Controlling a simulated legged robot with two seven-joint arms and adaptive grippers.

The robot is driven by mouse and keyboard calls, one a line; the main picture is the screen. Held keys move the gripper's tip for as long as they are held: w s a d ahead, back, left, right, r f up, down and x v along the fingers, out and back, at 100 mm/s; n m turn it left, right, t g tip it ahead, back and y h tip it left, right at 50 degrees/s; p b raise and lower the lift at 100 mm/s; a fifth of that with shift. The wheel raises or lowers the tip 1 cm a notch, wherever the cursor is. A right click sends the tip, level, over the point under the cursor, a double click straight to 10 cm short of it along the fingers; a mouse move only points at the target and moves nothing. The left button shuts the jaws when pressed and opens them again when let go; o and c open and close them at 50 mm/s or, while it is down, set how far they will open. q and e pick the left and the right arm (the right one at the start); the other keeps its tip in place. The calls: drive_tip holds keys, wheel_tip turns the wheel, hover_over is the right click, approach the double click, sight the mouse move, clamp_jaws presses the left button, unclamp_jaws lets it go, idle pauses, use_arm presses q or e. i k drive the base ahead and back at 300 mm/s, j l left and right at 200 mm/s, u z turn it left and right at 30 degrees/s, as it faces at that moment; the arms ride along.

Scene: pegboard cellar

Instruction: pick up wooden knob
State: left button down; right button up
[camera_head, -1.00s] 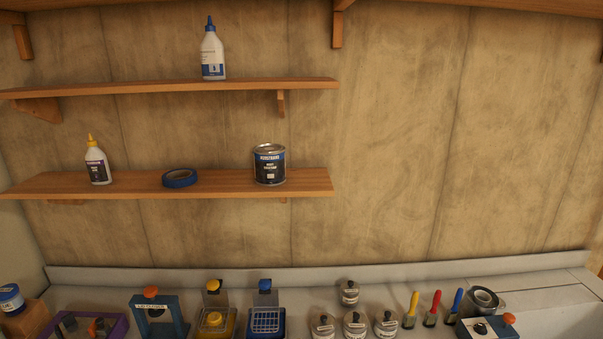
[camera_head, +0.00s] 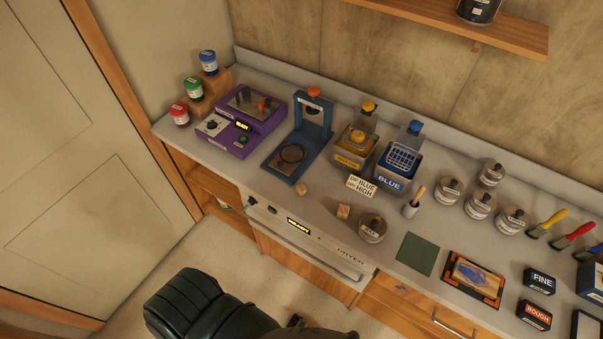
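Two small light wooden pieces lie near the counter's front edge. One, a small rounded piece (camera_head: 301,188), is just in front of the blue stand; it looks most like a wooden knob. The other, a blocky piece (camera_head: 343,211), lies to its right, left of a round lidded jar (camera_head: 372,228). Both are too small to tell their shape for sure. No gripper can be made out in view, and nothing touches either wooden piece.
A blue stand with an orange knob (camera_head: 313,93) and a purple device (camera_head: 243,126) stand behind and left. Yellow (camera_head: 355,146) and blue (camera_head: 398,168) tubs stand behind. A small sign (camera_head: 361,186) and a brush-like tool (camera_head: 413,203) are close by. The dryer front (camera_head: 300,232) is below.

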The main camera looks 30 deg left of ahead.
sight(300, 188)
drive_tip(key=j+u, duration=0.2)
drive_tip(key=u, duration=0.75)
